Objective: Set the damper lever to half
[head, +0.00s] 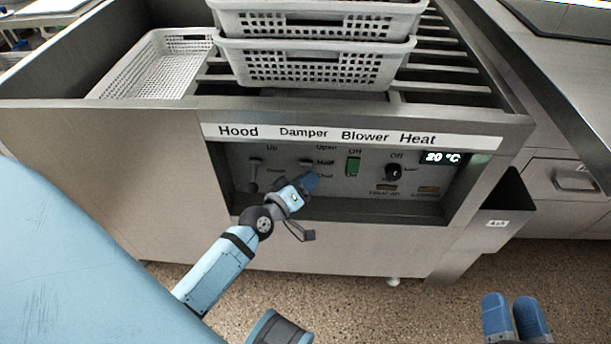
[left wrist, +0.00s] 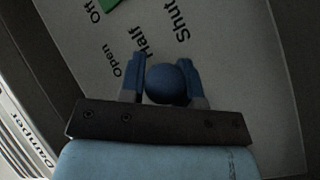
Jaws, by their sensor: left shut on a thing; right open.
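The control panel (head: 330,185) is in the front of a steel unit, under the words Hood, Damper, Blower and Heat. Under Damper are the labels Open, Half and Shut. My left gripper (head: 310,181) is at the damper lever, near the Half and Shut labels, and hides most of it. In the left wrist view a round dark knob (left wrist: 168,84) sits between the two blue fingers, by the Half and Shut labels; my left gripper is shut on it. The lever's exact setting is hard to tell. My right gripper (head: 514,317) is open and empty, low at the right.
The hood lever (head: 254,175) stands left of the damper. A green blower switch (head: 353,166) and a heat dial (head: 394,171) are to the right. White perforated baskets (head: 315,65) are stacked above. An ash box (head: 505,205) juts out at the right.

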